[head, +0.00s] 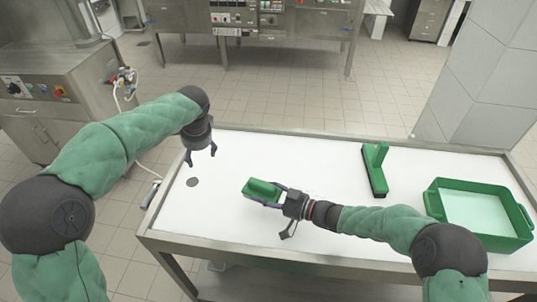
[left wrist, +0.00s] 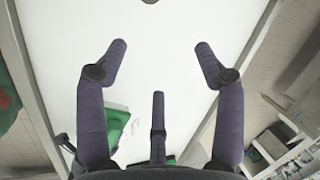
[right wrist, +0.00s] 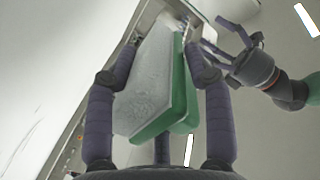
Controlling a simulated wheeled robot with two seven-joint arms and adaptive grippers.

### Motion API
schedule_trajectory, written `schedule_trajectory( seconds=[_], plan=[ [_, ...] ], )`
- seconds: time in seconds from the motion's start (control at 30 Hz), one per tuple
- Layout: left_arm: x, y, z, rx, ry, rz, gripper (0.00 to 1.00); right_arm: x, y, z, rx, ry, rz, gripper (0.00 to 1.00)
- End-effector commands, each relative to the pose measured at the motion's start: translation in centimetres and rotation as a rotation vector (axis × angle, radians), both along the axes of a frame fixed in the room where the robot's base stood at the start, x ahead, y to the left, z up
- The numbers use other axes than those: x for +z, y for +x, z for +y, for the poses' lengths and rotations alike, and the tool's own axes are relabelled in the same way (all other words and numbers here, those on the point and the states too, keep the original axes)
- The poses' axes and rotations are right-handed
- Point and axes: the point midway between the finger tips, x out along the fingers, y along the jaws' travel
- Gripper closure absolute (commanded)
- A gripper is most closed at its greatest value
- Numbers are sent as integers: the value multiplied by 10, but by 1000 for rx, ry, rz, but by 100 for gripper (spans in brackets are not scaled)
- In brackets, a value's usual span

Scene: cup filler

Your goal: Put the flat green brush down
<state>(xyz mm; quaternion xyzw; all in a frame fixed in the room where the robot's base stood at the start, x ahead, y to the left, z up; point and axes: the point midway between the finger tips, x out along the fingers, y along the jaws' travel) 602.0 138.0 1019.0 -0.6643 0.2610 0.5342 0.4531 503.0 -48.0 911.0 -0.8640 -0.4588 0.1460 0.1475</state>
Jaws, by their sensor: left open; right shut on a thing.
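The flat green brush (head: 262,188) is held by my right gripper (head: 268,194) over the left part of the white table. In the right wrist view it shows as a green block with a broad pale face (right wrist: 155,85), between the fingers of that gripper (right wrist: 160,68). I cannot tell whether its underside touches the table. My left gripper (head: 201,155) is open and empty, above the table's far left, pointing down. Its spread fingers also show in the left wrist view (left wrist: 160,48), with only white surface between the tips.
The white table (head: 310,160) has a raised metal rim and a round dark drain (head: 192,182) at left. A green brush with an upright handle (head: 376,170) stands right of centre. A green tray (head: 523,228) sits at the right end. The table's middle is clear.

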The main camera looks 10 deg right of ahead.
Motion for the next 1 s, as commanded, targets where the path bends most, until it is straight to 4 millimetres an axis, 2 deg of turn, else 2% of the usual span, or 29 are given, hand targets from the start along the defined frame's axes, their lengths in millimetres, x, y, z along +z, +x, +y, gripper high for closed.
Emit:
schedule_trajectory(
  seconds=[0.03, 0.3, 0.5, 0.63, 0.77, 0.87, 1.0],
  plan=[
    [7, -5, -24, -94, 21, 29, 31, 1, 0, 0, 0, 0, -1, 98],
    [41, -49, -125, -601, 123, 197, 31, 1, 0, 0, 0, 0, -1, 98],
    [59, -84, -176, -897, 170, 290, 31, 1, 0, 0, 0, 0, -1, 98],
    [66, -98, -192, -1004, 186, 323, 31, 1, 0, 0, 0, 0, -1, 98],
    [65, -103, -198, -1046, 191, 337, 31, 1, 0, 0, 0, 0, -1, 98],
    [58, -103, -197, -1050, 191, 340, 31, 1, 0, 0, 0, 0, -1, 98],
    [38, -102, -194, -1049, 192, 342, 31, 0, 0, 0, 0, 0, -1, 98]
  ],
)
